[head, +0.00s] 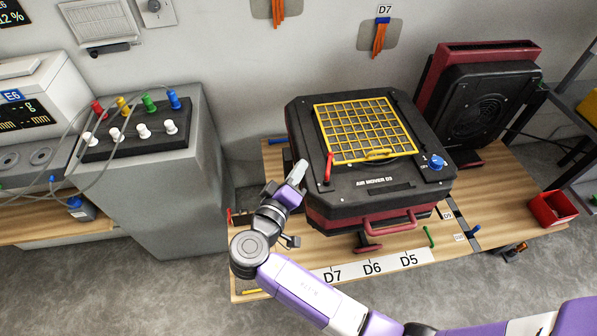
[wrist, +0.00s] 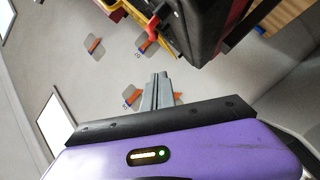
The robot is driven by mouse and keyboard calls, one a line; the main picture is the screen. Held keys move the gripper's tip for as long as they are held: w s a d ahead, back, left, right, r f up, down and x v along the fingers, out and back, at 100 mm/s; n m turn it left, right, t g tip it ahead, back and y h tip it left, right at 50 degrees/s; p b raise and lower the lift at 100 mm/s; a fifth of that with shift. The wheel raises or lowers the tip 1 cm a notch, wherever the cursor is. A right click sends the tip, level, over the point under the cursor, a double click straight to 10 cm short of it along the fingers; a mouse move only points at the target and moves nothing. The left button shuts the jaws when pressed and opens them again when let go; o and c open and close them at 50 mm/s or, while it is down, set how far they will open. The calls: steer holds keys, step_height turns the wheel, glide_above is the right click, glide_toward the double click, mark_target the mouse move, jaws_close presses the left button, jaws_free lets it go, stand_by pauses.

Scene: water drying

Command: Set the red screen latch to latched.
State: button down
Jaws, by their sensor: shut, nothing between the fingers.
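The red screen latch (head: 328,168) is a small red lever at the front left corner of the yellow grid screen (head: 368,128). The screen lies on top of the black and dark red air mover (head: 370,190). The latch points roughly toward the front edge. In the wrist view the red latch (wrist: 153,27) shows at the top, beside the yellow screen edge (wrist: 130,8). My gripper (head: 299,168) is at the left of the air mover, a little left of the latch and apart from it. In the wrist view its grey fingers (wrist: 158,82) are closed together and hold nothing.
A blue knob (head: 436,161) sits at the air mover's right. A second air mover (head: 480,100) stands behind right. A grey cabinet (head: 180,190) with coloured plugs stands at the left. The wooden bench (head: 290,270) bears D7, D6 and D5 labels. A red bin (head: 552,208) is at the right.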

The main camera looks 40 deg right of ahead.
mark_target(329, 165)
steer(key=p+x, duration=0.1)
steer(key=x, duration=0.4)
steer(key=shift+d+r, duration=0.15)
steer(key=shift+d, duration=0.1)
steer(key=shift+s+d+f+p, duration=0.65)
steer(key=shift+s+d+f, duration=0.15)
steer(key=shift+d+f, duration=0.15)
steer(key=shift+s+d+f, duration=0.25)
steer(key=shift+s+f, duration=0.1)
steer(key=shift+f, duration=0.1)
steer(key=shift+s+d+f+b, duration=0.25)
steer(key=shift+s+f+b, duration=0.05)
steer(key=shift+b, duration=0.35)
steer(key=shift+s+d+f+b, duration=0.1)
steer(key=shift+b, duration=0.3)
steer(key=shift+d, duration=0.1)
steer(key=shift+s, duration=0.1)
